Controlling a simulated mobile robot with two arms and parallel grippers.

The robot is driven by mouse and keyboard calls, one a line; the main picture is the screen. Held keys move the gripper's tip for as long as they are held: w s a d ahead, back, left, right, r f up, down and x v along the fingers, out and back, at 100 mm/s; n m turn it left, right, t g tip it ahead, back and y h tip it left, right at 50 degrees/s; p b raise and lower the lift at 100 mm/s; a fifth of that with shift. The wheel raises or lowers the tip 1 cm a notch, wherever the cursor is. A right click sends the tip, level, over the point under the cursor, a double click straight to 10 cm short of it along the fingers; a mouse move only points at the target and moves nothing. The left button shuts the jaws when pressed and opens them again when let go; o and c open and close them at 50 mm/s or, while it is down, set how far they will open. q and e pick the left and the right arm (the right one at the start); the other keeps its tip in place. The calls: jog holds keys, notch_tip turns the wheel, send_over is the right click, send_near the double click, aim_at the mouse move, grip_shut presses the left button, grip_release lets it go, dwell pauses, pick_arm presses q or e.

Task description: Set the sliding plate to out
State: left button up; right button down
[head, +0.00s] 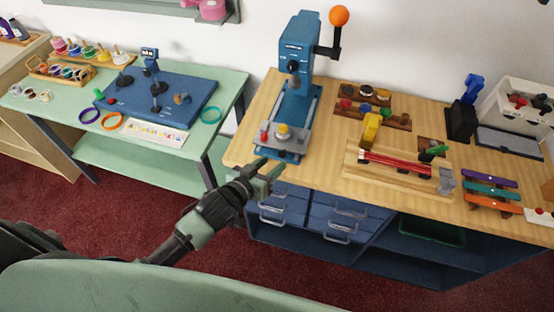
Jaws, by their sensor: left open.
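A blue press (298,60) with an orange-knobbed lever stands upright at the left end of the wooden counter. A grey plate (290,143), which looks like the sliding plate, lies low at the front of the press's blue base. It carries a red knob and a yellow piece. My left gripper (268,169) is open and empty, just in front of and below the plate by the counter's front edge. From this view I cannot tell whether it touches the plate or base. My right gripper is out of view.
The wooden counter (330,150) also holds a wooden jig with a red rod (395,163), colored bars (490,183) and a white box (520,108). Blue drawers (335,220) with handles are below. A green table (232,88) stands left, with a gap between.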

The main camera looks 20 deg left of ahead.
pick_arm(q)
jog(key=v, duration=0.2)
jog(key=shift+s+r, duration=0.15)
jog(key=shift+s, duration=0.15)
jog(key=s+a+f+g+y+b, duration=0.15)
jog(key=s+f, duration=0.25)
jog(key=f, duration=0.6)
jog(key=s+a+f+g+b, duration=0.1)
jog(key=s+a+f+g, duration=0.15)
jog(key=f, duration=0.75)
jog(key=s+a+f+g+y+b, duration=0.1)
jog(key=s+a+f, duration=0.3)
jog(key=f, duration=0.5)
jog(key=s+f+g, duration=0.2)
jog(key=s+f, duration=0.4)
jog(key=s, duration=0.4)
jog(key=s+d+f+m+g+y+b, duration=0.1)
jog(key=s+f+g, duration=0.1)
jog(key=s+f, duration=0.5)
jog(key=s+f+g+b, duration=0.1)
jog(key=s+f+g, duration=0.2)
jog(key=s+f, duration=0.4)
jog(key=s, duration=0.6)
jog(key=shift+d+m, duration=0.15)
jog(key=shift+m, duration=0.15)
